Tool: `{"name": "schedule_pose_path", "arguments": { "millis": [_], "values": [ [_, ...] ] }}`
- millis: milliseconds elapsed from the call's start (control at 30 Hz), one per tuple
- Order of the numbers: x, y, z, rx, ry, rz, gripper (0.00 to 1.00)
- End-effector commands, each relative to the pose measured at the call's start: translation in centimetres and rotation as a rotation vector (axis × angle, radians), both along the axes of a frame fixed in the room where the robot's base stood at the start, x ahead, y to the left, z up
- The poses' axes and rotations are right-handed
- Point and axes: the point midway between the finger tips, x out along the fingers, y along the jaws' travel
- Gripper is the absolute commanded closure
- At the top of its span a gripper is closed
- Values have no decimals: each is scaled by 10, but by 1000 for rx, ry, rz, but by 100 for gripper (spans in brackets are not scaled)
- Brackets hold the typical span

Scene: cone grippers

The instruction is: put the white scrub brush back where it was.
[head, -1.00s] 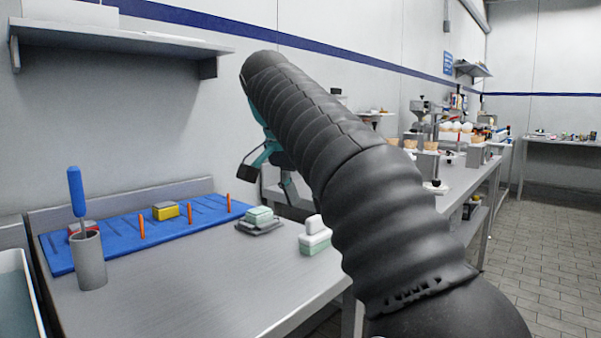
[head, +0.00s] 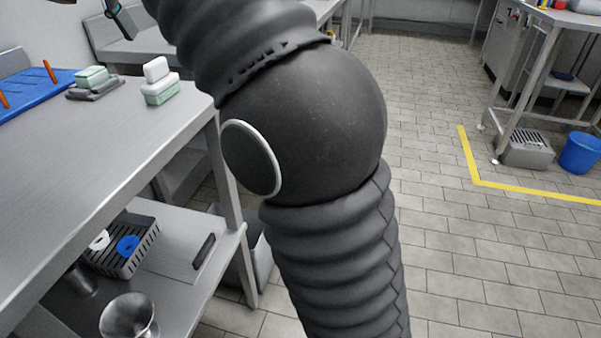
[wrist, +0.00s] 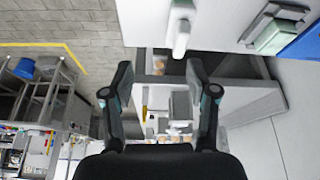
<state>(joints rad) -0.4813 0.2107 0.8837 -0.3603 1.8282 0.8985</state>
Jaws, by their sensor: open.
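The white scrub brush (head: 159,82) stands on the steel table near its right edge, with a white handle block on top and a pale green lower part. It also shows at the top of the wrist view (wrist: 181,28). My gripper (wrist: 158,78) is open, with its two fingers apart and nothing between them. In the wrist picture the brush appears above the fingers and apart from them. In the head view my gripper is mostly cut off at the top edge.
A pale green block (head: 92,76) sits on a grey holder left of the brush, beside a blue mat (head: 38,97) with orange pegs. The steel table (head: 95,150) is bare in front. A lower shelf (head: 185,240) holds a grey crate (head: 125,250) and a metal bowl (head: 128,318).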

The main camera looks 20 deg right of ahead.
Motion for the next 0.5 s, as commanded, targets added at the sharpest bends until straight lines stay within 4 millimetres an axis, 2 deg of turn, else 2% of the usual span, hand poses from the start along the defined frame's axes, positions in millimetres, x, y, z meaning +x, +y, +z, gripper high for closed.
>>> {"name": "schedule_pose_path", "arguments": {
  "millis": [33,267,500],
  "values": [
    [-8,-16,-4,-2,4,28,42],
    [-44,-67,-41,-1,11,194,42],
    [-97,-111,-102,5,-2,340,42]
  ]
}}
